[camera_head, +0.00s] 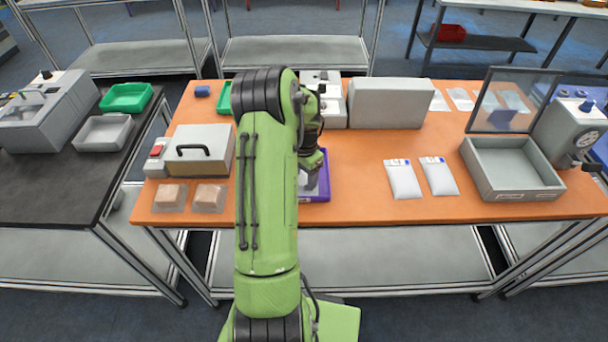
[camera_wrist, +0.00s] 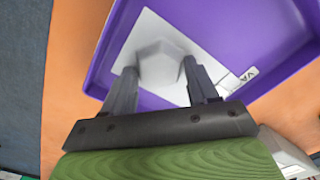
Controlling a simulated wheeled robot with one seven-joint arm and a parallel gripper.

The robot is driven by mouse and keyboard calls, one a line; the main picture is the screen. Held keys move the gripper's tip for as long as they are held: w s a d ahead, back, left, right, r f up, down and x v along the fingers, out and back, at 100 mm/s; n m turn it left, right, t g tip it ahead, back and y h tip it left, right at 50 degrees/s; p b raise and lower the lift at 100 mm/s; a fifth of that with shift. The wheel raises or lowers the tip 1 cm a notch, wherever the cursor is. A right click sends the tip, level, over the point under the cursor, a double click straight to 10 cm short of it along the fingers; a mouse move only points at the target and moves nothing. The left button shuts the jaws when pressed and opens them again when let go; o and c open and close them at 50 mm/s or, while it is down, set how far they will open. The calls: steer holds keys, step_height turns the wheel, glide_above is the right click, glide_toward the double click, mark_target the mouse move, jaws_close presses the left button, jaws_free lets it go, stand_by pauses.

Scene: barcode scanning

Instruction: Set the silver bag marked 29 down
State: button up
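My gripper (camera_wrist: 160,70) is over the purple tray (camera_wrist: 235,25), pointing down into it. Its two fingers are apart, with a pale silver bag (camera_wrist: 160,62) between them that touches or nearly touches both. No number can be read on it. A flat whitish sheet with the letters "VA" lies under it on the tray floor. In the head view the purple tray (camera_head: 324,187) stands near the middle of the orange table, partly hidden by my arm. A small pale patch of the bag (camera_head: 303,179) shows beside the gripper. I cannot tell whether it touches the tray floor.
Two white-silver bags (camera_head: 403,181) lie on the table right of the tray. A large grey box (camera_head: 390,103) stands behind it. A grey bin (camera_head: 512,178) with a raised clear panel is at the right. A handled case (camera_head: 194,150) and two brown packs (camera_head: 190,197) are at the left.

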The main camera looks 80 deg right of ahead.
mark_target(304, 178)
steer(key=shift+o, duration=1.2)
step_height(304, 178, up, 12)
steer(key=p, duration=0.1)
steer(key=shift+r+p, duration=0.25)
steer(key=shift+p, duration=0.05)
